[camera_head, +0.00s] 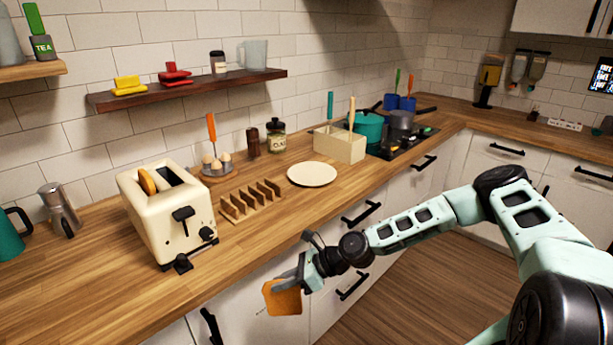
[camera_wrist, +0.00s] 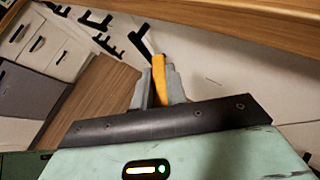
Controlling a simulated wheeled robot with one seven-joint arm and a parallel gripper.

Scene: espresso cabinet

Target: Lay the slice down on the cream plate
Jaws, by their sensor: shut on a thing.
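A toasted slice (camera_head: 283,298) hangs from my gripper (camera_head: 292,277), which is shut on it. The slice is in front of the counter's front edge, below the worktop level in the head view. In the wrist view the slice (camera_wrist: 159,78) shows edge-on, orange-brown, between the two grey fingers (camera_wrist: 159,88). The cream plate (camera_head: 312,174) lies flat and empty on the worktop, above and to the right of my gripper in the head view. The plate is not recognisable in the wrist view.
A cream toaster (camera_head: 160,225) with another slice (camera_head: 147,182) in one slot stands at left. A wooden rack (camera_head: 250,201) sits left of the plate. A utensil box (camera_head: 338,145) stands behind it. The counter edge (camera_wrist: 250,8) crosses the top of the wrist view.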

